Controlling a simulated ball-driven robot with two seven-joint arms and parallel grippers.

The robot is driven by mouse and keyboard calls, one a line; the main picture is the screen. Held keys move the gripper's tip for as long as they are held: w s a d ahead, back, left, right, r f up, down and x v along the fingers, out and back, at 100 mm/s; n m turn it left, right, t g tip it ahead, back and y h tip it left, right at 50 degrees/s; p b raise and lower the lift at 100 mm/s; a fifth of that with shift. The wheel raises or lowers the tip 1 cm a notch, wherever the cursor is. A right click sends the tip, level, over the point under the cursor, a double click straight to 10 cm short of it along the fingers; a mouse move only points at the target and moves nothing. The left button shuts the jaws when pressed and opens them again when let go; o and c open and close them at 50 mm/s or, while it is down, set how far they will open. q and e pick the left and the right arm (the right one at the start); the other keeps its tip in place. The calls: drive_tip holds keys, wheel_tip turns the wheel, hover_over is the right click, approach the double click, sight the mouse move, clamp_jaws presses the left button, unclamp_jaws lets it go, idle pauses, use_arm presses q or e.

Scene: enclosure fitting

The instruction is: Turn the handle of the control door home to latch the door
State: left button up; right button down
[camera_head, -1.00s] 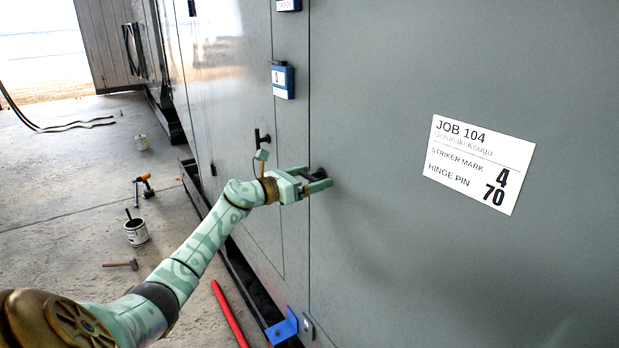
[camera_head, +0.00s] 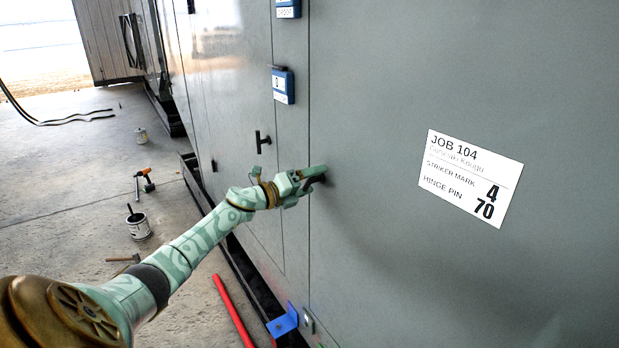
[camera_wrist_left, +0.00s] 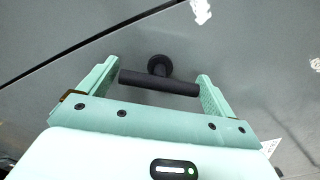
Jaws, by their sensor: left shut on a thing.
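The control door (camera_head: 400,240) is a large grey panel standing flush beside a vertical seam. Its black T-shaped handle (camera_head: 317,180) sits just right of that seam, mostly covered by my gripper. My left gripper (camera_head: 309,182), pale green, is at the handle. In the left wrist view, the handle's bar (camera_wrist_left: 160,82) lies crosswise between the two fingers of the gripper (camera_wrist_left: 160,88), with its round stem base behind it on the door. The gripper is shut on the bar near its ends. My right gripper is not in view.
Another black handle (camera_head: 262,141) and a blue box (camera_head: 283,85) are on the panel to the left. A white job label (camera_head: 471,177) is on the door. A blue bracket (camera_head: 283,322), a red bar (camera_head: 233,310), a paint can (camera_head: 138,227) and tools lie low at left.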

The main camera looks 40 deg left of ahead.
use_arm(q)
drive_tip(key=n+p, duration=0.2)
drive_tip(key=n, duration=0.2)
drive_tip(key=shift+r, duration=0.1)
drive_tip(key=shift+n+p, duration=0.5)
drive_tip(key=shift+n, duration=0.8)
drive_tip(key=o, duration=0.7)
drive_tip(key=b+v, duration=0.1)
drive_tip(key=v, duration=1.5)
drive_tip(key=shift+s, duration=0.15)
drive_tip(key=shift+a+n, duration=0.15)
drive_tip(key=shift+n, duration=0.15)
